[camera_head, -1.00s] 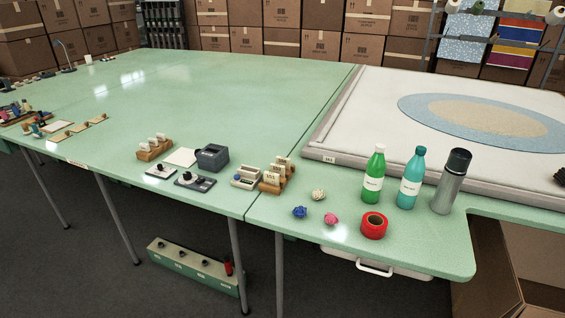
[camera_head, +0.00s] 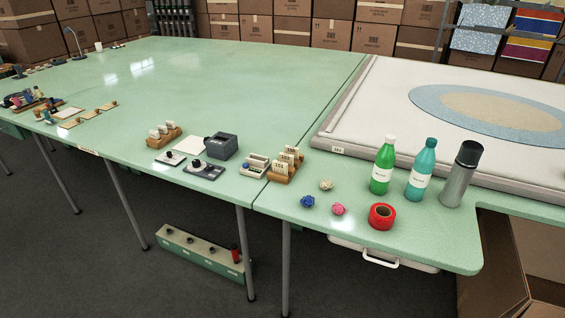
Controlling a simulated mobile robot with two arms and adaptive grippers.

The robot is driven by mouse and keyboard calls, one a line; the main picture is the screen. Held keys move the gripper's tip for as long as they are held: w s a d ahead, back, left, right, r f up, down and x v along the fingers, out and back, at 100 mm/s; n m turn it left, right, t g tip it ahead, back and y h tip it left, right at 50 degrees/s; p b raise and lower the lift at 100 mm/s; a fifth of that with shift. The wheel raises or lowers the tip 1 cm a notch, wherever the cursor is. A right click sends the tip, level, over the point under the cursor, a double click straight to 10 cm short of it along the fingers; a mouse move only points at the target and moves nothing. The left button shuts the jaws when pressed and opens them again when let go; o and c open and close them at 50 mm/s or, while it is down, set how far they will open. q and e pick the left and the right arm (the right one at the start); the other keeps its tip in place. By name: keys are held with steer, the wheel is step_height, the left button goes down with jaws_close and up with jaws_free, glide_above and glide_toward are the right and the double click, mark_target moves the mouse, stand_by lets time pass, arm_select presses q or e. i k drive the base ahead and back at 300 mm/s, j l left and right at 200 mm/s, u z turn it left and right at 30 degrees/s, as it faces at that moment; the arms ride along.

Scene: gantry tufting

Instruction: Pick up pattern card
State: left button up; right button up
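Several cream cards stand upright in a wooden holder (camera_head: 284,168) near the front edge of the green table, close to the seam. Another wooden holder (camera_head: 164,135) with several pale cards stands further left. A flat white sheet or card (camera_head: 189,146) lies between that holder and a dark grey device (camera_head: 221,145). I cannot tell which of these is the pattern card. Neither of my grippers is in view.
The green table (camera_head: 215,85) is mostly clear at the back. A green bottle (camera_head: 382,168), a teal bottle (camera_head: 421,172), a grey flask (camera_head: 461,176), red tape (camera_head: 381,216) and small yarn balls (camera_head: 339,209) stand at the right. A framed white panel (camera_head: 385,105) lies behind them.

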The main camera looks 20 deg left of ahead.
mark_target(284, 157)
steer(key=i+j+z, duration=0.1)
steer(key=j, duration=0.25)
steer(key=i+j+z, duration=0.1)
steer(key=j, duration=0.25)
steer(key=i+j, duration=0.2)
steer(key=j, duration=0.2)
steer(key=i+z, duration=0.05)
